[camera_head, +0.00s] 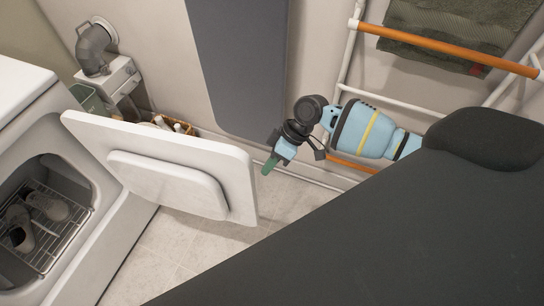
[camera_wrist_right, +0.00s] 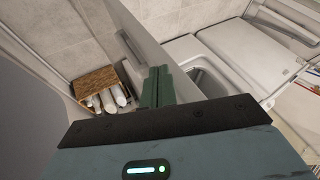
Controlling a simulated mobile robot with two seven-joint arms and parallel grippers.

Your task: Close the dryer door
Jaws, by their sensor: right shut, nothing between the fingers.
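The dryer (camera_head: 105,225) stands at the left of the head view with its round opening uncovered. Its white door (camera_head: 215,158) hangs wide open, swung out to the right. My right gripper (camera_head: 267,167) is shut and empty, just beyond the door's free edge on the right, with a small gap showing in the picture. In the right wrist view the shut green fingers (camera_wrist_right: 157,88) show in front of the door panel (camera_wrist_right: 140,40), and the dryer body (camera_wrist_right: 205,48) is to the right. I cannot tell whether they touch the door. My left gripper is out of view.
Grey shoes (camera_head: 45,206) sit on a wire rack inside the dryer. A wicker basket (camera_wrist_right: 93,82) with white rolls stands by the wall behind the door. A towel rack (camera_head: 395,100) is at the right. Tiled floor (camera_head: 170,250) below the door is clear.

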